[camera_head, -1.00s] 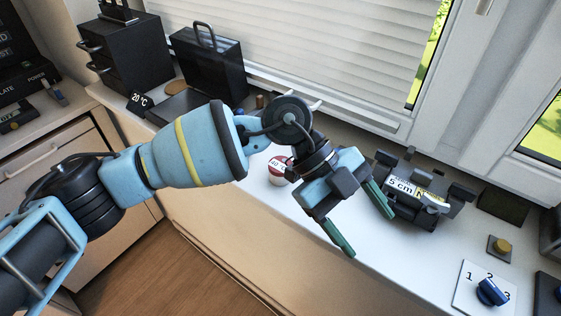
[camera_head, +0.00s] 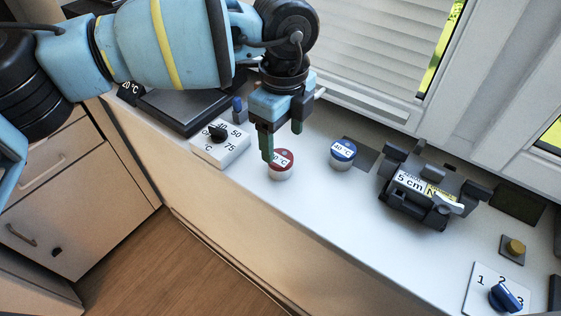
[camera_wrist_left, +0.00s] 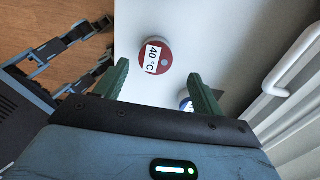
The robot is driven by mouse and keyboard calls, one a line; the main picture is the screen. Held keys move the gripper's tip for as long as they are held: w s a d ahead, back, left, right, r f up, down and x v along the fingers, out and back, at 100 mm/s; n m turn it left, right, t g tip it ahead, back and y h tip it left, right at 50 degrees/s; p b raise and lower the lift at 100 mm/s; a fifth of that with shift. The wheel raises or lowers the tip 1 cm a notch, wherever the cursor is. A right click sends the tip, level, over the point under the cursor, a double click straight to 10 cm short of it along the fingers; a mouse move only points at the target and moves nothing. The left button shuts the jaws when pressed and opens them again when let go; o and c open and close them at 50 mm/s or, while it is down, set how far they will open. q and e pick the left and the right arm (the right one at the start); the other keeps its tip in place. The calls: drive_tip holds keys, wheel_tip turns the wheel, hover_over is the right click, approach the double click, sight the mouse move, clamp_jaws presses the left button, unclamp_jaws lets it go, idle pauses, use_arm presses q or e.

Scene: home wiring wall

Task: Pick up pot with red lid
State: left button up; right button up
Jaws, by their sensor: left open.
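The pot with the red lid (camera_head: 281,164) stands upright on the white counter in the head view. Its lid carries a white label, which reads 40 °C in the left wrist view, where the pot (camera_wrist_left: 154,56) shows ahead of and between the fingers. My left gripper (camera_head: 282,141) is open and empty, with green fingers pointing down just above and behind the pot in the head view. The left gripper (camera_wrist_left: 160,85) also shows in the wrist view with its fingers apart. I cannot tell whether a finger touches the lid.
A pot with a blue lid (camera_head: 343,152) stands to the right. A white dial box (camera_head: 220,144) is to the left. A black clamp device labelled 5 cm (camera_head: 425,187) and a blue knob panel (camera_head: 497,290) are further right. The counter's front edge is close to the red-lidded pot.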

sight(280, 157)
use_arm(q)
drive_tip(key=shift+s+a+f, duration=0.15)
drive_tip(key=shift+f, duration=1)
drive_tip(key=shift+s+a+f, duration=0.1)
drive_tip(key=shift+f, duration=1.65)
drive_tip(key=shift+c, duration=0.3)
drive_tip(key=c, duration=1)
drive_tip(key=shift+c, duration=0.2)
drive_tip(key=shift+r, duration=0.15)
